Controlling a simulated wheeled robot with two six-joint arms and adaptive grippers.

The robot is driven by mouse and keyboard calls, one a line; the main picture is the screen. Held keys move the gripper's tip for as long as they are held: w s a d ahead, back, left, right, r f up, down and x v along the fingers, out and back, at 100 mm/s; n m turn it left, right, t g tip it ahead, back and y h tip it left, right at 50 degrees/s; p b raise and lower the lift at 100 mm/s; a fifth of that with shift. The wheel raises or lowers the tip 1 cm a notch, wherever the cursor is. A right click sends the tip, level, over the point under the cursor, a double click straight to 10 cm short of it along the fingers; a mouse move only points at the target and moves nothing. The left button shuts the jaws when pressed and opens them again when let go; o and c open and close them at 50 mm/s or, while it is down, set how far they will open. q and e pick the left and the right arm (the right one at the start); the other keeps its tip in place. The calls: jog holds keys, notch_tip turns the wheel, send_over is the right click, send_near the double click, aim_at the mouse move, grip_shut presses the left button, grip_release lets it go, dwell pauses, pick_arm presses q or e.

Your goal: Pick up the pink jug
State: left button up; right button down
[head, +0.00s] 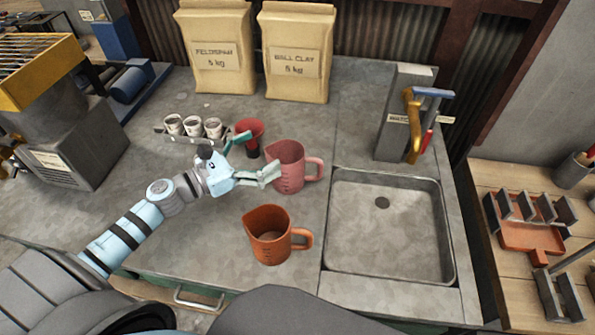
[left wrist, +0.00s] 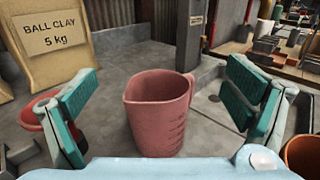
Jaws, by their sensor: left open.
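The pink jug (head: 287,168) stands upright on the grey counter, left of the sink, with its handle to the right. In the left wrist view the pink jug (left wrist: 160,115) stands centred between the two teal finger pads. My left gripper (head: 257,157) is open at the jug's left side, with one finger behind and one in front. In the left wrist view my left gripper (left wrist: 165,110) has a gap on both sides of the jug, and no contact shows. My right gripper is not in view.
An orange jug (head: 268,238) stands in front of the pink one. A red funnel-like cup (head: 250,134) is close behind-left. Several white cups (head: 193,127) sit in a rack.

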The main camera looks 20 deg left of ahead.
pick_arm(q)
jog(key=b, duration=0.2)
send_near(300, 153)
jog(key=p+x, duration=0.2)
jog(key=x, duration=0.3)
jog(key=shift+w+d+r, duration=0.1)
jog(key=shift+w+d, duration=0.25)
jog(key=shift+w, duration=0.05)
jog(key=shift+s, duration=0.1)
jog(key=c, duration=1.3)
